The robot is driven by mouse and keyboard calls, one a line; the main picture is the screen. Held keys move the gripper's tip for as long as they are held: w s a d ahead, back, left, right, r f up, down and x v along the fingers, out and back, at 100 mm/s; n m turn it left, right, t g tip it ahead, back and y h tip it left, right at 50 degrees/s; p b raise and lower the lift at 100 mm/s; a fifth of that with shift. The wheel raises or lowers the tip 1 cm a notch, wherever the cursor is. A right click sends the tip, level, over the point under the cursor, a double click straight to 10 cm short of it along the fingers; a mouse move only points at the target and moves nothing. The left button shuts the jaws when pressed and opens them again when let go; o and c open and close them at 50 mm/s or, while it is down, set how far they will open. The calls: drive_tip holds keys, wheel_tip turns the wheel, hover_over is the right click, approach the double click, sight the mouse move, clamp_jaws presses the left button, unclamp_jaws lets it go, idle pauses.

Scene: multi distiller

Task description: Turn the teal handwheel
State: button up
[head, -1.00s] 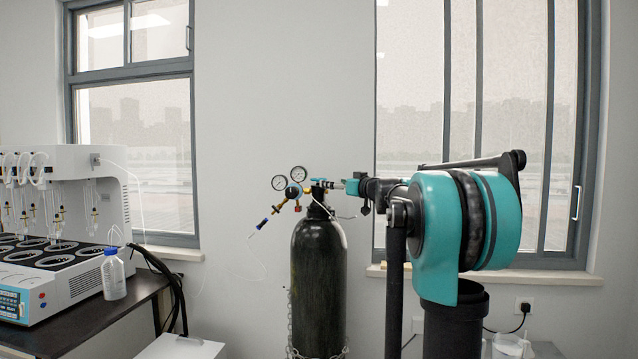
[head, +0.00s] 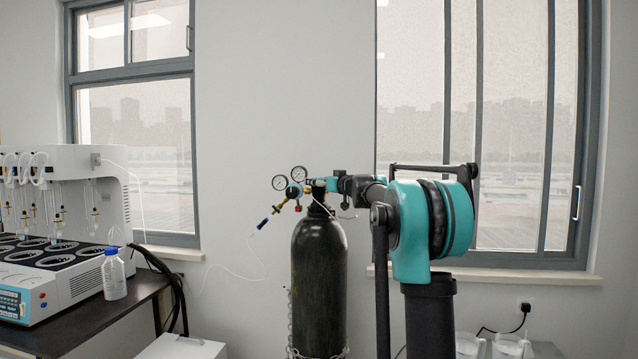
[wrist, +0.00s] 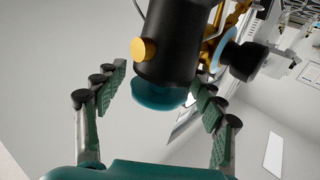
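The teal handwheel (wrist: 160,95) sits at the end of a black valve body (wrist: 172,45) in the wrist view. In the head view, the handwheel (head: 318,181) shows only as a small patch of teal at the top of the dark gas cylinder (head: 318,265), partly covered by my gripper. My gripper (wrist: 162,90) is open, with one green-padded finger on each side of the handwheel. A gap shows between each finger and the wheel. In the head view, my gripper (head: 326,185) is at the cylinder top, coming in from the right. Nothing is held.
Two pressure gauges (head: 290,180) and a regulator stand just left of the cylinder top. A thin white tube (head: 235,272) hangs to the left. A chain (head: 290,330) runs down by the cylinder. A distiller (head: 85,220) and a bottle (head: 114,275) stand on the dark bench.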

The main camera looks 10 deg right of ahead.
drive_tip(key=c, duration=1)
drive_tip(key=shift+o, duration=0.2)
drive_tip(key=shift+n+y, duration=0.3)
drive_tip(key=shift+y, duration=0.1)
drive_tip(key=shift+d+n+g+y, duration=0.1)
drive_tip(key=shift+n+g+y, duration=0.85)
drive_tip(key=shift+y, duration=0.25)
drive_tip(key=n+g+y, duration=0.3)
drive_tip(key=g, duration=0.1)
drive_tip(key=shift+y, duration=0.3)
drive_tip(key=shift+n+g+y, duration=1.1)
drive_tip(key=shift+n+g, duration=0.65)
drive_tip(key=shift+g, duration=0.5)
drive_tip(key=shift+n+g+y, duration=0.3)
drive_tip(key=shift+n+g, duration=0.5)
drive_tip(key=shift+g, duration=0.4)
drive_tip(key=o, duration=1)
